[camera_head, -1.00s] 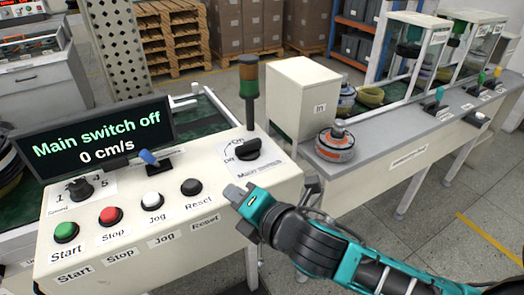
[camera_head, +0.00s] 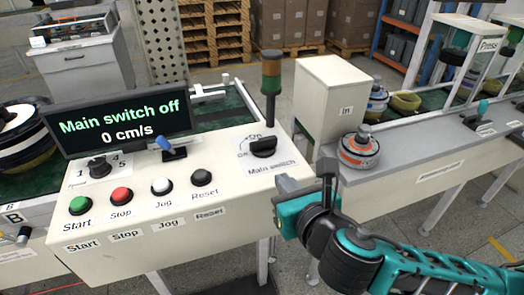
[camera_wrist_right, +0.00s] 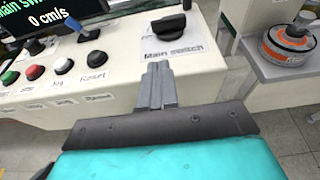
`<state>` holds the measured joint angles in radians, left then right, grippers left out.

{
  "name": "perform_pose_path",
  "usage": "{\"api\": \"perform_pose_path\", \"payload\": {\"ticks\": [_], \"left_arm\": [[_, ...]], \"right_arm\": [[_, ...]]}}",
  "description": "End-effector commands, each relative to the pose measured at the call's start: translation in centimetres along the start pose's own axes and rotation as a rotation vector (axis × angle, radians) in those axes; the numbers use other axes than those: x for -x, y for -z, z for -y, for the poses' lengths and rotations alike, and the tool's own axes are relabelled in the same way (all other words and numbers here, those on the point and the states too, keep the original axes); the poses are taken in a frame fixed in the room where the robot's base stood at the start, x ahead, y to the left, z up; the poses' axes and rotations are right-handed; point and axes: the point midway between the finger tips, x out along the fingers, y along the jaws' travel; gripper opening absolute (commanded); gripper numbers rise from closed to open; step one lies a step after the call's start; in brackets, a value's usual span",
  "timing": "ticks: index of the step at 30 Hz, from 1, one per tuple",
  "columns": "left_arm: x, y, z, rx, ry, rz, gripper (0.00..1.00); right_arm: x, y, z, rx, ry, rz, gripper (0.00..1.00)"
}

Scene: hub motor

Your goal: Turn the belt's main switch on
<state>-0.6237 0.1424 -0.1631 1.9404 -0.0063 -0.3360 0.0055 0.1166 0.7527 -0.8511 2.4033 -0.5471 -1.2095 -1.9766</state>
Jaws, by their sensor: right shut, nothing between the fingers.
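The main switch (camera_head: 263,147) is a black rotary knob on the right of the white control panel (camera_head: 225,215), with a printed label below it. The knob also shows in the right wrist view (camera_wrist_right: 168,26). The display (camera_head: 121,122) reads "Main switch off" and "0 cm/s". My right gripper (camera_head: 284,184) is at the panel's right front edge, below and slightly right of the knob, and apart from it. In the right wrist view its fingers (camera_wrist_right: 157,84) are together and empty, pointing towards the label and knob. My left gripper is not in view.
Start (camera_head: 80,205), Stop (camera_head: 122,195), Jog (camera_head: 161,186) and Reset (camera_head: 201,177) buttons line the panel's front. A blue-tipped lever (camera_head: 165,145) stands behind them. A signal lamp (camera_head: 271,75) rises behind the knob. A motor (camera_head: 358,150) sits on the grey bench to the right.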

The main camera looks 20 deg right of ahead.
Motion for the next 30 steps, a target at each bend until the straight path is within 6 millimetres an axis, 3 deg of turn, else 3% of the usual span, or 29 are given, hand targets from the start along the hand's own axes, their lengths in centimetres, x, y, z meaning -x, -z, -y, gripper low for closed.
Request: {"api": "perform_pose_path", "payload": {"ticks": [8,21,30], "left_arm": [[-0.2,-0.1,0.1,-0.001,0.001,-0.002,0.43],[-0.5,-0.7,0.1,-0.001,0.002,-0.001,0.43],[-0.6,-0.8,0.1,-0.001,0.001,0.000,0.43]], "right_arm": [[-2.5,0.0,0.0,-0.002,0.002,0.002,0.00],[-11.3,-0.4,0.0,-0.005,0.001,0.002,0.00],[-13.8,-1.2,0.0,-0.003,0.000,0.000,0.00]]}}
